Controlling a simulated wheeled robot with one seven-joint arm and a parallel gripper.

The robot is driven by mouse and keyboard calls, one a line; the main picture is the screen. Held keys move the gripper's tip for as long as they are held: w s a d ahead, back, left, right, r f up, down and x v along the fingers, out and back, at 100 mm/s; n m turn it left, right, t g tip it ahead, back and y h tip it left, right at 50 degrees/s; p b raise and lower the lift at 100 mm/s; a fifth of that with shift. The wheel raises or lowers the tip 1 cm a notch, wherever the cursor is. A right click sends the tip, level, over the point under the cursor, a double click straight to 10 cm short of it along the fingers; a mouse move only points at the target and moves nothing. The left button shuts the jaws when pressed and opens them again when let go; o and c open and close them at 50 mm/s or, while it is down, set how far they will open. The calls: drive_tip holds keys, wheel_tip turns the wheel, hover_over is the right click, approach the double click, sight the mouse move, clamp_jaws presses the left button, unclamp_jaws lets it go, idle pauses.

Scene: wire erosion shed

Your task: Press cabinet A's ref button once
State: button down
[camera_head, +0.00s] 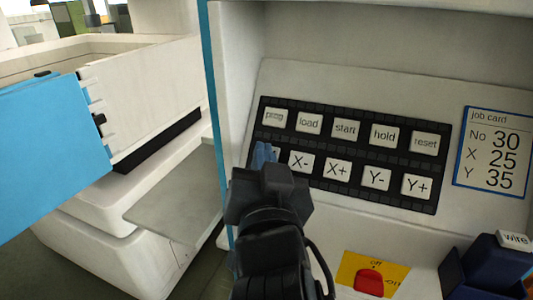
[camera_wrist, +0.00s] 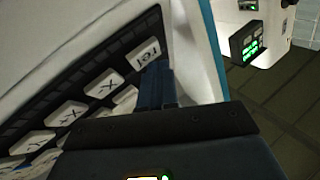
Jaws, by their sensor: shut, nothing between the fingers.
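The ref button (camera_wrist: 147,52) is a white key at the end of the lower row on the black key panel (camera_head: 345,152). In the wrist view its label shows. In the head view my gripper hides it, left of the X- key (camera_head: 300,161). My gripper (camera_head: 264,152) is shut and empty, with its blue fingertips in front of the ref key's place. In the wrist view my gripper (camera_wrist: 158,66) has its tips close beside the ref key. I cannot tell whether they touch it. No cabinet letter is visible.
The prog key (camera_head: 274,117) sits just above, with load, start, hold and reset to its right. A job card (camera_head: 493,154) is at the right. A blue panel (camera_head: 50,155) stands at left.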

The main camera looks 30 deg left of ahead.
drive_tip(key=shift+w+a+f, duration=0.1)
drive_tip(key=shift+w+f, duration=0.15)
drive_tip(key=shift+w, duration=0.1)
idle(0.4)
drive_tip(key=shift+s+r, duration=0.1)
drive_tip(key=shift+s, duration=0.05)
drive_tip(key=shift+s+r, duration=0.35)
drive_tip(key=shift+s, duration=0.15)
idle(0.4)
drive_tip(key=s+r+p, duration=0.1)
drive_tip(key=s, duration=0.1)
drive_tip(key=s+d+r+p, duration=0.1)
drive_tip(key=s+r, duration=0.1)
drive_tip(key=shift+d+p, duration=0.15)
drive_tip(key=shift+p, duration=0.15)
idle(0.8)
